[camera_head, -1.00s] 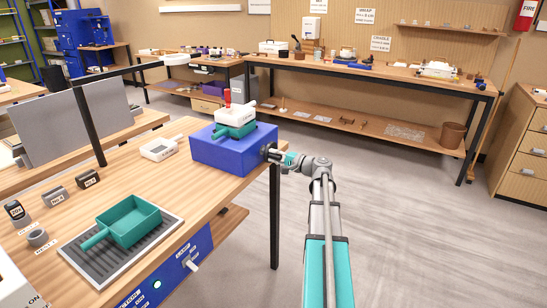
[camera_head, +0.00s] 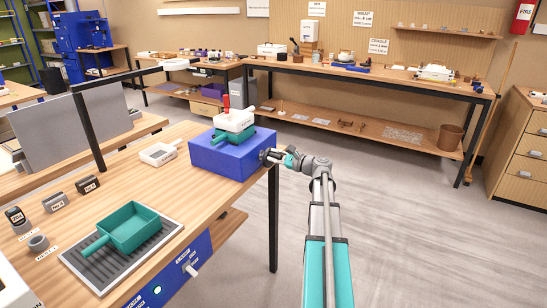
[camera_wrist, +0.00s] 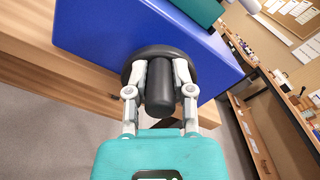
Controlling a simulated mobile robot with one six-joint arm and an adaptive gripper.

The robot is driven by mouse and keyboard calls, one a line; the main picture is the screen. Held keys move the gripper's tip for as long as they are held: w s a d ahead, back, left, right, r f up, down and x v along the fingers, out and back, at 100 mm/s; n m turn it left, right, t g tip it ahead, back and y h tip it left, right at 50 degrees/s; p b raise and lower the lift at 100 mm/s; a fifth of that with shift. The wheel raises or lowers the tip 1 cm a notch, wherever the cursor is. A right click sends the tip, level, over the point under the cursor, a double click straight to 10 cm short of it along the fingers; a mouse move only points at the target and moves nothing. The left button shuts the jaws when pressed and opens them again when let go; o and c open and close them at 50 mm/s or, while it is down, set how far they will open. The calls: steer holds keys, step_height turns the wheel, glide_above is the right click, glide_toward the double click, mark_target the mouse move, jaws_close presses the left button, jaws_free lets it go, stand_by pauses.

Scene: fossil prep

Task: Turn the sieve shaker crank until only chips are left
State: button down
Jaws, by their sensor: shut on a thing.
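The sieve shaker is a blue box (camera_head: 226,156) on the bench's right end. A teal tray (camera_head: 236,135) and a white sieve (camera_head: 234,120) with a red upright part (camera_head: 227,103) sit on top. The sieve's contents are too small to tell. The crank has a dark round disc (camera_wrist: 146,58) on the box's side and a black knob (camera_wrist: 160,92). My gripper (camera_wrist: 160,84) is shut on the black knob, one finger on each side. In the head view my gripper (camera_head: 281,157) is at the box's right side.
A teal scoop-like pan (camera_head: 128,228) lies on a ribbed grey mat (camera_head: 85,267) on the bench. A white scale-like device (camera_head: 159,153) and small dark labelled blocks (camera_head: 87,184) stand left of the shaker. The floor right of the bench is clear.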

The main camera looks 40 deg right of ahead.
stand_by(0.5)
steer(key=shift+c, duration=2.4)
jaws_free()
steer(key=shift+s+d, duration=0.1)
steer(key=v, duration=1.1)
steer(key=shift+s+d, duration=0.15)
steer(key=shift+s, duration=0.2)
